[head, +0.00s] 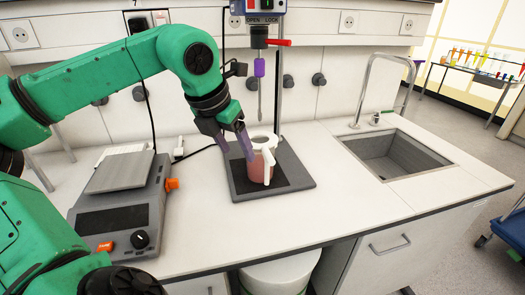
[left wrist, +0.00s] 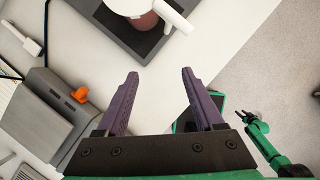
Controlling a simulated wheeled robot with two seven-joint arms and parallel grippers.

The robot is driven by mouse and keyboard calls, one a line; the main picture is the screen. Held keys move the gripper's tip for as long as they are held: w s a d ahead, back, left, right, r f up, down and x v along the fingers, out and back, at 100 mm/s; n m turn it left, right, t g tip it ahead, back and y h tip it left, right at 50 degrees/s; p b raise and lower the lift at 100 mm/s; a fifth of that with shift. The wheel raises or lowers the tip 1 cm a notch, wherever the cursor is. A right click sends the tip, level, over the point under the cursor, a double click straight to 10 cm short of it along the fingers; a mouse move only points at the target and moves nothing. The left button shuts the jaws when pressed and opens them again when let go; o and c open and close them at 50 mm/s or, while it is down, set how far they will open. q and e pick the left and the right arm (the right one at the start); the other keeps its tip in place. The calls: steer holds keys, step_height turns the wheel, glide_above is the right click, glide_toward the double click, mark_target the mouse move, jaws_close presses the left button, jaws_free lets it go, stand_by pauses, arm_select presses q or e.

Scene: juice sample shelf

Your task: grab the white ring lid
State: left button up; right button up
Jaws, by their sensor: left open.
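The white ring lid (head: 262,139) sits on top of a clear jug of pinkish-red liquid (head: 260,168). The jug stands upright on the dark plate of a stirrer stand (head: 290,165). My left gripper (head: 236,151) is open, its purple fingers pointing down just left of the jug and lid. It is empty. In the left wrist view, the open fingers (left wrist: 160,74) point toward the lid (left wrist: 130,5), which is partly cut off at the top edge.
A grey balance (head: 120,195) with orange knobs stands left of the jug. A stirrer motor (head: 263,15) with a purple-topped shaft (head: 259,80) hangs above and behind the lid. A sink (head: 395,155) lies to the right. The counter between stand and sink is clear.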

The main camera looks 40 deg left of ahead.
arm_select(q)
steer(key=w+p, duration=0.2)
steer(key=w, duration=0.1)
steer(key=p, duration=0.5)
glide_toward(271, 143)
steer(key=x, duration=0.2)
steer(key=shift+f, duration=0.4)
steer(key=shift+w+f, duration=0.3)
steer(key=p+x, duration=0.1)
steer(key=x, duration=0.3)
steer(key=shift+w+a+f, duration=0.1)
steer(key=shift+f, duration=0.2)
jaws_close()
arm_select(e)
step_height(271, 143, up, 8)
steer(key=shift+s+r, duration=0.2)
steer(key=shift+r, duration=0.05)
